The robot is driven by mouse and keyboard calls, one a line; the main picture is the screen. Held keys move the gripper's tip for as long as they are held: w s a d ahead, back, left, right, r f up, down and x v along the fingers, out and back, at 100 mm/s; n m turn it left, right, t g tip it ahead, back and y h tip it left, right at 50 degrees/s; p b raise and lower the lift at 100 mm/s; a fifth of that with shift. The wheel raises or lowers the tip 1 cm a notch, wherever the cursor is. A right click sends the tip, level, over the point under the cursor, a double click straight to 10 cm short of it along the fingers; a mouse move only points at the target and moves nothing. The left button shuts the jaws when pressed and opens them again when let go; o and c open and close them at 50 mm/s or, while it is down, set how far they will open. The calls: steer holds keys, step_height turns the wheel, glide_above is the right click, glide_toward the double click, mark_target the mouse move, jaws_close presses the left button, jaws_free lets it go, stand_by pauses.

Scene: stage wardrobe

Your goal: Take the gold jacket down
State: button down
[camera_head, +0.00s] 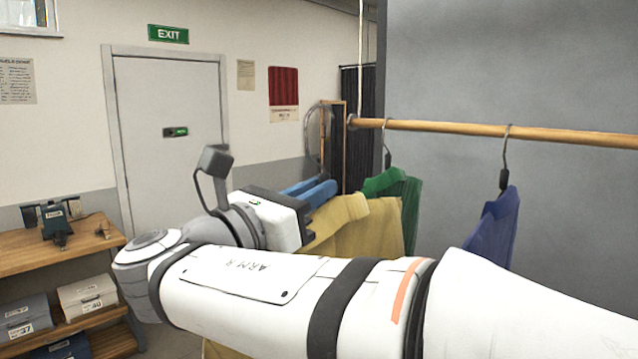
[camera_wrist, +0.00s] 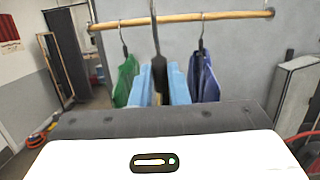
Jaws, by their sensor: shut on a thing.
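The gold jacket (camera_head: 355,228) hangs in front of the green garment in the head view, partly hidden by my arm. My gripper (camera_head: 318,190) has blue fingers, which are at the jacket's top. In the wrist view, my gripper (camera_wrist: 160,84) is shut around the dark neck of a hanger (camera_wrist: 154,38), with a sliver of gold between the fingers. This hanger crosses in front of the wooden rail (camera_head: 500,132). The head view shows no hook for the gold jacket on the rail.
A green garment (camera_head: 398,190) and a blue garment (camera_head: 495,228) hang on the rail by dark hooks. A grey panel (camera_head: 520,60) stands behind. A wooden shelf unit (camera_head: 60,250) with boxes is at the left, near a closed door (camera_head: 170,130).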

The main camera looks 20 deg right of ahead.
steer(key=shift+r+p+v, duration=0.2)
steer(key=shift+v, duration=0.8)
steer(key=shift+r+p+v, duration=0.2)
steer(key=shift+p+v, duration=0.05)
steer(key=shift+v, duration=0.75)
steer(key=shift+r+p+v, duration=0.15)
steer(key=shift+p+v, duration=0.05)
steer(key=shift+v, duration=0.8)
